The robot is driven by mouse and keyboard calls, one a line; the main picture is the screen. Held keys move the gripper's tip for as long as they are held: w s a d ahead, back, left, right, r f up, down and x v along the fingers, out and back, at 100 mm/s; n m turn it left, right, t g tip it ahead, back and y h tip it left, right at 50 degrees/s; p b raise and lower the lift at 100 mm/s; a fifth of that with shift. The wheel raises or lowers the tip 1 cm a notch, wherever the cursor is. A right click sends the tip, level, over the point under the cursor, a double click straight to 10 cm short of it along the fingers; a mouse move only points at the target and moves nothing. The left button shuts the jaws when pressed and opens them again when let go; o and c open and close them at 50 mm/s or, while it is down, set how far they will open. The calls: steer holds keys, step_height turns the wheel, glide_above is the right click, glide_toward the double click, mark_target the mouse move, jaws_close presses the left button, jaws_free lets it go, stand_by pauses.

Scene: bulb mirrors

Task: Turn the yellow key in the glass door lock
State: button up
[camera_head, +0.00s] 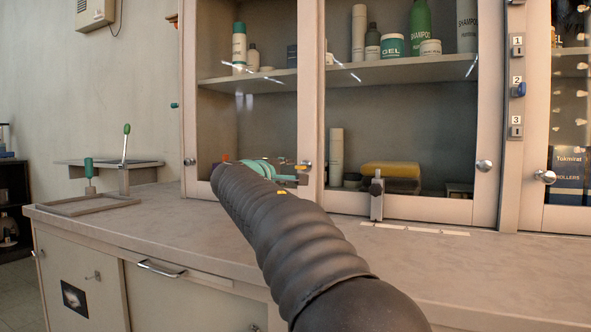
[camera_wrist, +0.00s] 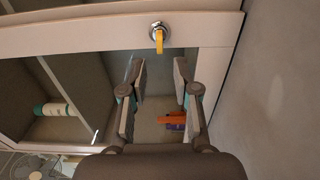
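The yellow key (camera_wrist: 160,41) sits in a round silver lock (camera_wrist: 157,27) on the pale door frame in the wrist view. In the head view the key (camera_head: 302,168) is a small yellow piece at the glass door's frame. My gripper (camera_wrist: 159,68) is open and empty. Its two fingers point toward the key, one on each side of its line, with the key just beyond the tips. In the head view my gripper shows only as teal parts (camera_head: 262,168) past my dark arm, which hides the rest.
The glass door (camera_head: 262,120) fronts shelves of bottles and jars. Orange and purple items (camera_wrist: 174,121) lie behind the glass. A small grey stand (camera_head: 376,200) is on the counter (camera_head: 420,260) to the right. A frame with green-topped levers (camera_head: 124,160) stands left. The front counter is mostly clear.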

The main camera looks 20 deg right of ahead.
mark_target(299, 168)
steer(key=p+x, duration=0.3)
steer(key=x, duration=0.3)
steer(key=shift+d+r, duration=0.1)
steer(key=shift+w+d, duration=0.1)
steer(key=shift+w, duration=0.1)
steer(key=shift+w+d, duration=0.2)
steer(key=shift+d, duration=0.1)
jaws_close()
